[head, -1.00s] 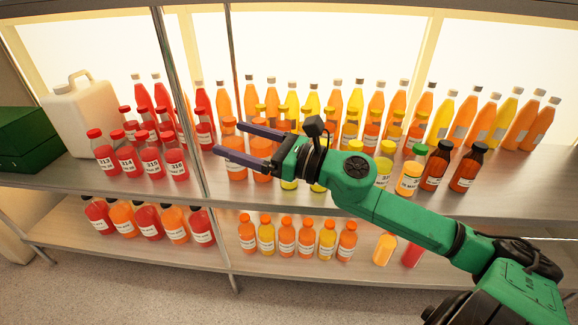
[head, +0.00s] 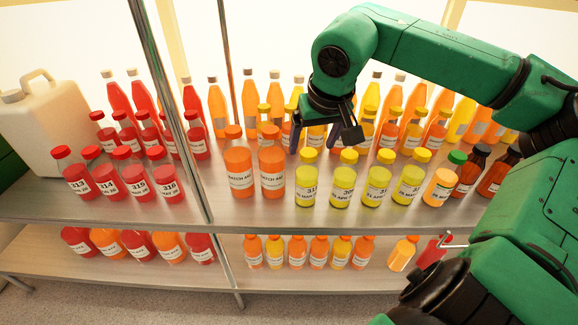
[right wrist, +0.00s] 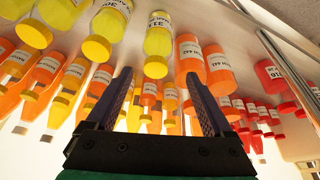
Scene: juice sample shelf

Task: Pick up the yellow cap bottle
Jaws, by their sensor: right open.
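Several yellow cap bottles with yellow juice stand upright in the front row of the upper shelf. In the head view the leftmost is a yellow cap bottle (head: 306,188), with others (head: 343,187) (head: 376,188) (head: 408,186) to its right. My right gripper (head: 315,140) is open and empty, fingers pointing down, above and behind the leftmost ones. In the right wrist view the scene looks upside down; the open fingers (right wrist: 160,95) show, with a yellow cap bottle (right wrist: 159,42) ahead, nothing between them held. My left gripper is out of view.
Two larger orange bottles (head: 239,172) (head: 271,168) stand left of the yellow ones. A green cap bottle (head: 440,188) and brown bottles stand to the right. Rows of bottles crowd behind. A metal post (head: 178,110) and a white jug (head: 45,120) are left. The shelf's front strip (head: 330,217) is clear.

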